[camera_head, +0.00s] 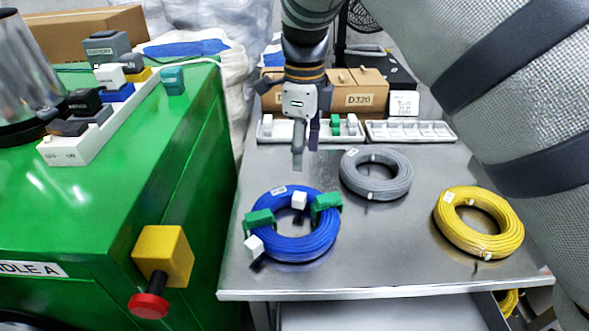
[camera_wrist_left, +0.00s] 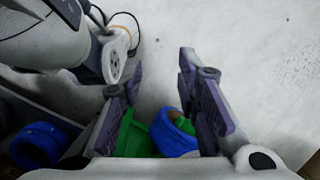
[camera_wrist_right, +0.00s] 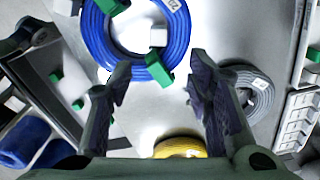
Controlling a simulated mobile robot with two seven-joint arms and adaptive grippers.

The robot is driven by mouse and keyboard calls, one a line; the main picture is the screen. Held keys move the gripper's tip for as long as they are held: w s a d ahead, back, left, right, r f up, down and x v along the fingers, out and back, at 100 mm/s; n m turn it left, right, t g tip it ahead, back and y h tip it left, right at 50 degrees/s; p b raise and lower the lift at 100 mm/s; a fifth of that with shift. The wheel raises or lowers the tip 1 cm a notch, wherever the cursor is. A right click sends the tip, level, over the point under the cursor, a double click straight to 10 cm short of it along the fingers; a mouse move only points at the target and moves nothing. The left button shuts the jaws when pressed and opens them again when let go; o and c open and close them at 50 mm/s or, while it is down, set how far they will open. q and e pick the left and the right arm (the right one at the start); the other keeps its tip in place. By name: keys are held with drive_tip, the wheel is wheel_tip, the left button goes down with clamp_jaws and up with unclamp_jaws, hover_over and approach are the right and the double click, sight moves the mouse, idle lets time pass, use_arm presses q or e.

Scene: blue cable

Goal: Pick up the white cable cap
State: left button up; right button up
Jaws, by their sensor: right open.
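A blue cable coil (camera_head: 322,240) lies on the metal table, with a green clip (camera_head: 259,221) on its left and another green clip (camera_head: 327,202) at its upper right. One white cap (camera_head: 299,200) sits at the coil's inner upper edge, and another white cap (camera_head: 254,245) at its lower left. My right gripper (camera_head: 305,150) hangs open and empty above and behind the coil. In the right wrist view, a white cap (camera_wrist_right: 158,37) and a green clip (camera_wrist_right: 160,68) show beyond its spread fingers. My left gripper (camera_wrist_left: 158,95) is open and shows only in its wrist view.
Grey (camera_head: 364,190) and yellow (camera_head: 456,232) coils lie to the right on the table. A tray (camera_head: 290,136) with white and green pieces and an empty tray (camera_head: 385,134) stand at the back, before cardboard boxes (camera_head: 370,88). A green cabinet (camera_head: 190,165) stands left. The table's front middle is clear.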

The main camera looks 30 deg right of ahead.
hover_over(301, 196)
wheel_tip(301, 196, down, 4)
drive_tip(key=shift+f, duration=0.2)
wheel_tip(301, 196, down, 7)
drive_tip(key=shift+r, duration=0.1)
drive_tip(key=c, duration=0.9)
drive_tip(key=shift+r, duration=0.1)
